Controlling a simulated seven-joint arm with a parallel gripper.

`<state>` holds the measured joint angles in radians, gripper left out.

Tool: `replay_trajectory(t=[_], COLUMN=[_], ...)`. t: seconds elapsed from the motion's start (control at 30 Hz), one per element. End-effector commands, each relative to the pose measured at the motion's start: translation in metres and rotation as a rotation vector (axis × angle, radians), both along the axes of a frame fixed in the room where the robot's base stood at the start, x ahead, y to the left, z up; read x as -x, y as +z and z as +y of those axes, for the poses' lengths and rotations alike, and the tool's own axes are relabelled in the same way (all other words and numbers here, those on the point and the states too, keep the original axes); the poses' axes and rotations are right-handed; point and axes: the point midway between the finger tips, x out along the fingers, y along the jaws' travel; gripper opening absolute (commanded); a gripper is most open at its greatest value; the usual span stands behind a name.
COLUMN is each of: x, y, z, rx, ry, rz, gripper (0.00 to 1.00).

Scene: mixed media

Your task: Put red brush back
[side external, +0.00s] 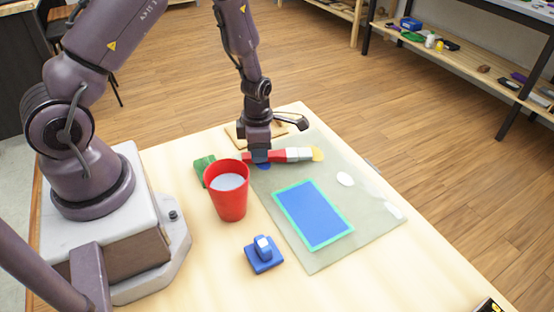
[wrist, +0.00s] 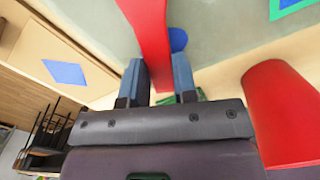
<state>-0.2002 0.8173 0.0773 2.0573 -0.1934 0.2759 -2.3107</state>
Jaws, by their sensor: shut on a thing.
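The red brush (side external: 283,155) has a red handle, a white band and a yellow tip; it lies roughly level over the back of the grey-green mat (side external: 310,259), tip to the right. My gripper (side external: 258,158) points down and is shut on its handle. In the wrist view the red handle (wrist: 150,30) runs between the two fingers (wrist: 160,78). I cannot tell whether the brush touches the mat. A red cup (side external: 228,203) with pale liquid stands in front of my gripper; it also shows in the wrist view (wrist: 282,115).
A green block (side external: 204,165) sits behind the cup. A blue stamp-like piece (side external: 264,258) is at the front. A green-edged blue sheet (side external: 313,214) and white blobs (side external: 345,179) lie on the mat. A wooden board (wrist: 100,75) with a blue square lies behind my gripper.

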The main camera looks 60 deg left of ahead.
Motion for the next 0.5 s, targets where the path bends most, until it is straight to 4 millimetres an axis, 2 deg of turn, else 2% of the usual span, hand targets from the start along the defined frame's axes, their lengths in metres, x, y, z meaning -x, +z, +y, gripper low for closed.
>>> replay_trajectory(t=[0.5], x=[-0.0001], y=[-0.0065], z=[0.0], rx=[0.0], ry=[0.0], rz=[0.0], gripper=[0.0])
